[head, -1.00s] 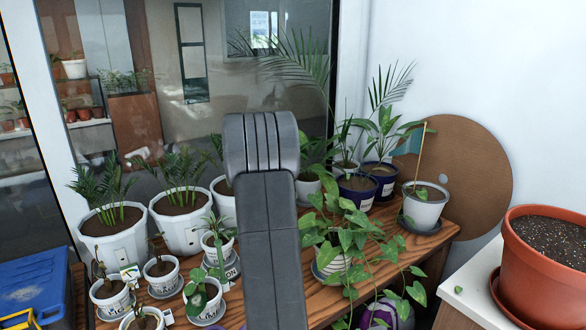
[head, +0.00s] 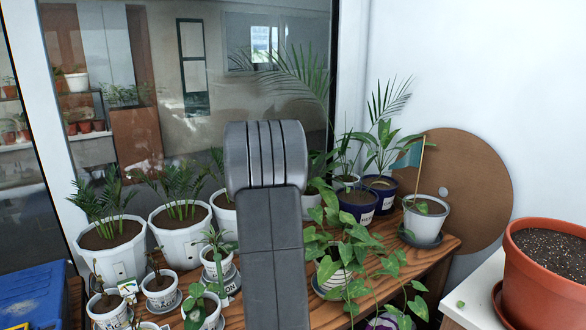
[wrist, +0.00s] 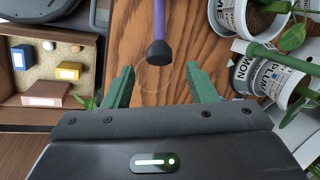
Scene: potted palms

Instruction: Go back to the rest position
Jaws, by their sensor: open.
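My gripper (wrist: 157,84) shows in the wrist view with its two green fingers spread apart and nothing between the tips. A purple rod with a black end (wrist: 157,50) lies just beyond the fingertips, over or on the wooden table (wrist: 185,45); I cannot tell whether it touches the wood. In the head view my grey arm stands upright in the middle and the gripper itself is hidden.
White pots with palms (head: 112,262) and smaller pots crowd the left of the table. A trailing plant (head: 350,250) is right of my arm. A grey pot with a small flag (head: 426,222) stands farther right. A terracotta pot (head: 553,272) and a block tray (wrist: 50,68) flank the area.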

